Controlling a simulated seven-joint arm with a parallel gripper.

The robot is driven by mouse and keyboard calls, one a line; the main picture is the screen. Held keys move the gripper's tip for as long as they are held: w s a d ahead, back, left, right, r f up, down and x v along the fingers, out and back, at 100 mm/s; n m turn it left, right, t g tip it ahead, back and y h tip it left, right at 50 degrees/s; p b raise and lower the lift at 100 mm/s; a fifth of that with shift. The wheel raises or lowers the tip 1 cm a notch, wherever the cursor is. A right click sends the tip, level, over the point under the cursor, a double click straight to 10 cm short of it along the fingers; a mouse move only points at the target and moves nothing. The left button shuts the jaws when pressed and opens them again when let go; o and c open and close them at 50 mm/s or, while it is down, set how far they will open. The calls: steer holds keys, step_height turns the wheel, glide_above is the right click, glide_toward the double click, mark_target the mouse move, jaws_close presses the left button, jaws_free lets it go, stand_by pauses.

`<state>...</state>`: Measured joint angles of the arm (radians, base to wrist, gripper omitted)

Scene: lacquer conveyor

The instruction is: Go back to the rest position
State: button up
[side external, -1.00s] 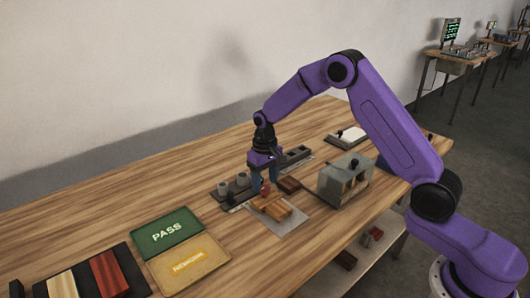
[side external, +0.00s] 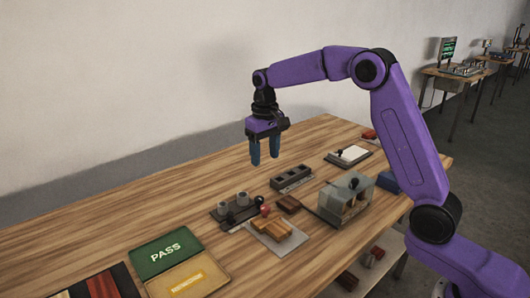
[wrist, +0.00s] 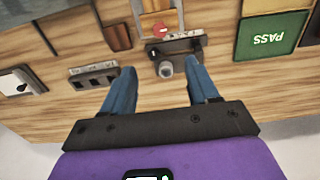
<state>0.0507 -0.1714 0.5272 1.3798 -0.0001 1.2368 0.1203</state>
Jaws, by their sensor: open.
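My gripper (side external: 264,152) is open and empty, raised well above the wooden table (side external: 120,225). Its two blue fingers point down and stand apart with nothing between them. In the wrist view my gripper (wrist: 162,82) shows the fingers spread over the table's far strip. The fixture also shows in the wrist view (wrist: 185,47).
Wooden blocks (side external: 277,229) lie on a grey plate. A green PASS mat (side external: 163,247) and a yellow mat (side external: 188,281) lie front left. Air around the gripper is clear.

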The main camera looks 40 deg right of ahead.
steer(key=s+a+r+n, duration=0.1)
steer(key=s+a+n, duration=0.25)
steer(key=s, duration=0.55)
steer(key=s+a+n, duration=0.3)
steer(key=s+a, duration=0.1)
steer(key=s, duration=0.5)
steer(key=s+d+f+n, duration=0.1)
steer(key=s+d+n, duration=0.2)
steer(key=s, duration=0.8)
steer(key=s+d+f+n, duration=0.2)
steer(key=s+d+n, duration=0.1)
steer(key=s, duration=0.7)
steer(key=shift+s+d+f, duration=0.25)
steer(key=shift+s+d, duration=0.1)
steer(key=shift+s, duration=0.05)
